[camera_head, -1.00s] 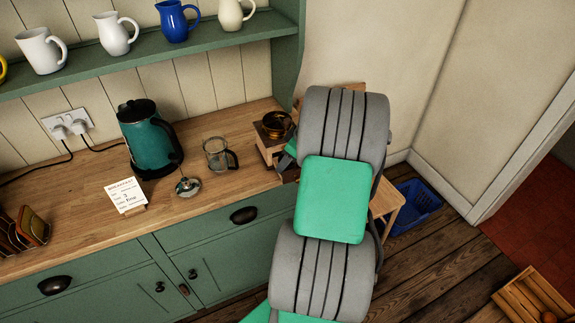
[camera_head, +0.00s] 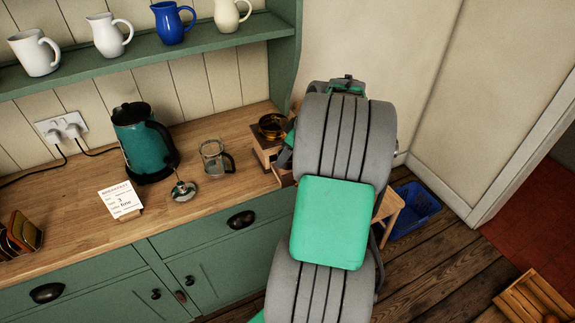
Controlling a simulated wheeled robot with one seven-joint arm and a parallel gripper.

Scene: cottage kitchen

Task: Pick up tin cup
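A small cup-like vessel (camera_head: 215,157) with a dark handle stands upright on the wooden counter, right of the teal kettle. It looks grey or see-through, and I cannot tell whether it is tin. No other clear tin cup shows. My arm rises across the right-middle of the view, in front of the counter's right end. My gripper is not visible, so I cannot tell its state or whether it holds anything.
The teal kettle (camera_head: 141,143), a small metal utensil (camera_head: 184,190), a breakfast card (camera_head: 120,200) and a wooden grinder with a brass bowl (camera_head: 271,127) stand on the counter (camera_head: 75,222). Several jugs line the green shelf (camera_head: 150,66). A blue basket (camera_head: 413,212) sits on the floor.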

